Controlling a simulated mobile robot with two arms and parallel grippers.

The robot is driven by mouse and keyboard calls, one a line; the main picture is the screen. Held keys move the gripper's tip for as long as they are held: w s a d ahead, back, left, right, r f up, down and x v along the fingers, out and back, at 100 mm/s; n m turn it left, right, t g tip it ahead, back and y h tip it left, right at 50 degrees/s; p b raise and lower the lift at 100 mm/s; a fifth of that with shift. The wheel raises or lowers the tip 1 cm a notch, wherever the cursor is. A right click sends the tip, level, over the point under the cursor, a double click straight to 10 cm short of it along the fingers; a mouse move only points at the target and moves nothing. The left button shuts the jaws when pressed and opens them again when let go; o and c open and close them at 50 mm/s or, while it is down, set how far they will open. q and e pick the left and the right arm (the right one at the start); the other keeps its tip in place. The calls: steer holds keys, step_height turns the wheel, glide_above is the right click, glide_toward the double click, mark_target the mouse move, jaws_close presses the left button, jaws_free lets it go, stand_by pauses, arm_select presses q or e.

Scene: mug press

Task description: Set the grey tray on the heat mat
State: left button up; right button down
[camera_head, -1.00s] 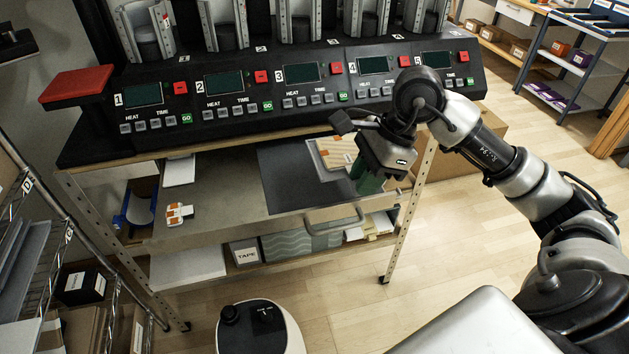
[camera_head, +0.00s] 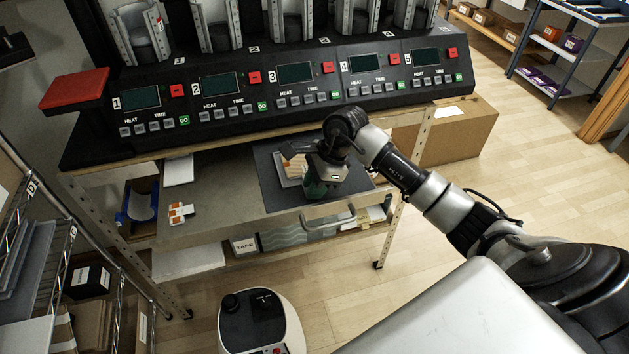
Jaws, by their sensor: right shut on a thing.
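The grey tray (camera_head: 281,177) shows as a thin light rim under a tan and orange patterned piece (camera_head: 291,163). My right gripper (camera_head: 316,188) is shut on the tray at its right side, and the wrist hides much of it. The heat mat (camera_head: 268,190) is the dark sheet on the pulled-out shelf below the press. The tray is over the mat's middle part; I cannot tell whether it touches the mat. My left gripper is not in view.
The black press bench (camera_head: 290,95) with several numbered panels overhangs the shelf (camera_head: 225,195) at the back. A drawer handle (camera_head: 328,219) is at the shelf's front. An orange and white packet (camera_head: 180,213) lies at left. A round-topped machine (camera_head: 260,320) stands in front.

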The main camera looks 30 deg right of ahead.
steer(key=c, duration=1)
jaws_free()
steer(key=b+v, duration=0.2)
steer(key=v, duration=1)
steer(key=shift+b, duration=0.35)
